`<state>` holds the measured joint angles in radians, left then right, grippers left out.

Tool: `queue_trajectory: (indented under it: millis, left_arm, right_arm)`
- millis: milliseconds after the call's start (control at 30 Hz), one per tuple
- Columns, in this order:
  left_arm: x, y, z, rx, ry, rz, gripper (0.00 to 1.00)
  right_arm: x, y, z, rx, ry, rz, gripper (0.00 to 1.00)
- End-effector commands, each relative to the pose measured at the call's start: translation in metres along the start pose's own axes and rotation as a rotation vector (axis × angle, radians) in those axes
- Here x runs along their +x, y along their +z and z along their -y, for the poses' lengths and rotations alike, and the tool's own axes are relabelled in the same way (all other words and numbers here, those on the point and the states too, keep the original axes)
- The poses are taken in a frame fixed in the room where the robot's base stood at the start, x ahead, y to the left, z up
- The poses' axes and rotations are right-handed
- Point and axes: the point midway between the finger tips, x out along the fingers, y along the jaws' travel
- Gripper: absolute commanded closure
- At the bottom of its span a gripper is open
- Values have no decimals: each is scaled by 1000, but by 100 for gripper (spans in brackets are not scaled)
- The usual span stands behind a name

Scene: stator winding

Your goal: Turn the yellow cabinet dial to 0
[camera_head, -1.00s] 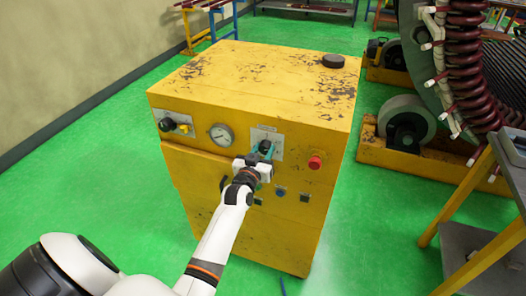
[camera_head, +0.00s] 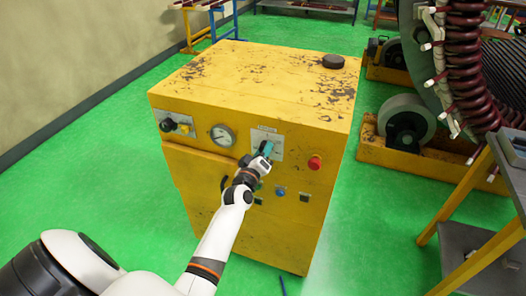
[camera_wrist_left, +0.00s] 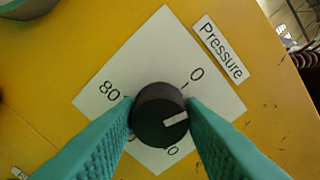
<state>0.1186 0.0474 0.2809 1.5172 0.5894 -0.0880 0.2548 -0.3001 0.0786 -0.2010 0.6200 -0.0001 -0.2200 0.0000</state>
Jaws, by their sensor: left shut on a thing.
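The yellow cabinet (camera_head: 235,85) stands in the middle of the head view. Its black dial (camera_wrist_left: 158,115) sits on a white plate (camera_wrist_left: 150,50) beside a "Pressure" label (camera_wrist_left: 221,48). The dial's white mark points right in the left wrist view, below the printed 0 (camera_wrist_left: 196,73) and away from the 80 (camera_wrist_left: 108,90). Lower numbers are partly hidden by the dial and fingers. My left gripper (camera_head: 266,148) is at the dial, its teal fingers (camera_wrist_left: 160,112) shut on the dial's two sides. My right gripper is not in view.
The cabinet front also carries a gauge (camera_head: 222,135), a red button (camera_head: 315,163), a black knob (camera_head: 167,125) and small buttons below. Green floor (camera_head: 90,190) is clear at left. A yellow-framed table (camera_head: 470,195) stands at right.

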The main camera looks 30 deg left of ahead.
Motion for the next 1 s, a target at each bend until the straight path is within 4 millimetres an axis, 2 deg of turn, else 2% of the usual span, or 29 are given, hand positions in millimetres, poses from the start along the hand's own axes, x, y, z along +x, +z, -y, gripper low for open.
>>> queue_trajectory:
  millis: [400,1000]
  left_arm:
    - [0,0,0,-249,0,1,87]
    - [0,0,0,-311,0,1,87]
  right_arm:
    - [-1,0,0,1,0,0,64]
    - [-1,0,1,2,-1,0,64]
